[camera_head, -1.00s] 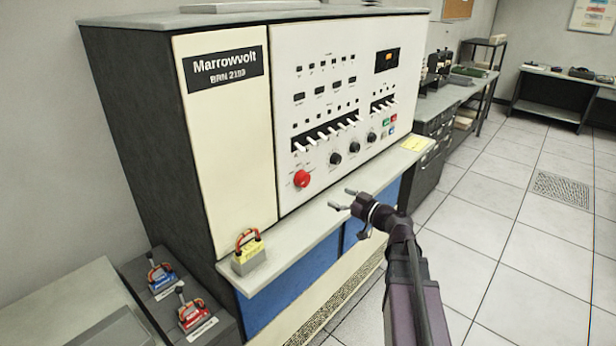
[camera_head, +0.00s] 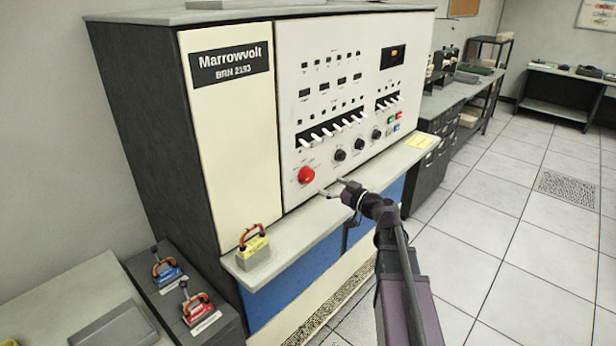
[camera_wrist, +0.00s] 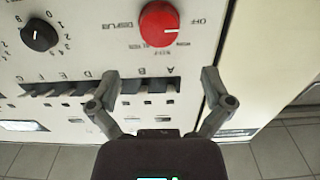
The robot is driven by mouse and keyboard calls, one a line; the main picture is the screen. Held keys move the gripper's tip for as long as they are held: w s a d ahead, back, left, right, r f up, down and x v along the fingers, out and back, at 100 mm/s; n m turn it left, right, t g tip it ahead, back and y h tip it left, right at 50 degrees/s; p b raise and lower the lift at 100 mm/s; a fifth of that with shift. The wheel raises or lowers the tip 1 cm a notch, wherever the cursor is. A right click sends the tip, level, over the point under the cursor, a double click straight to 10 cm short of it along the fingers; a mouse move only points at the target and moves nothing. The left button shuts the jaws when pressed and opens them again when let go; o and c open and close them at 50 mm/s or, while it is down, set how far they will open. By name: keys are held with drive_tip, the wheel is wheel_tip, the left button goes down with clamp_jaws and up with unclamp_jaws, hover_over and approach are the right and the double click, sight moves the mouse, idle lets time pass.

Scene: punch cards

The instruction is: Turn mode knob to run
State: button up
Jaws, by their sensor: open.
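A red knob (camera_head: 306,174) sits low on the white panel (camera_head: 290,80) of the Marrowvolt cabinet. In the wrist view the red knob (camera_wrist: 160,24) is large near the top, with "OFF" and "DISPLAY" printed beside it and other labels too blurred to read. I cannot tell which label it points at. My gripper (camera_head: 332,187) is open and empty, just in front of the panel, right of and slightly below the red knob. In the wrist view my gripper (camera_wrist: 160,76) has its fingers spread wide, with the red knob beyond the tips, apart from them.
A row of white toggle switches (camera_head: 330,132) runs above several black knobs (camera_head: 340,155). A ledge (camera_head: 330,198) juts out below the panel, bearing a yellow block with a red handle (camera_head: 253,246). Blue and red handled blocks sit lower left. The floor at right is clear.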

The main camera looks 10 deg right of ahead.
sight(310, 176)
drive_tip(key=x, duration=0.8)
drive_tip(key=shift+w+a, duration=0.15)
drive_tip(key=c, duration=1)
drive_tip(key=shift+a, duration=0.35)
drive_tip(key=shift+d, duration=0.25)
drive_tip(key=shift+c, duration=0.2)
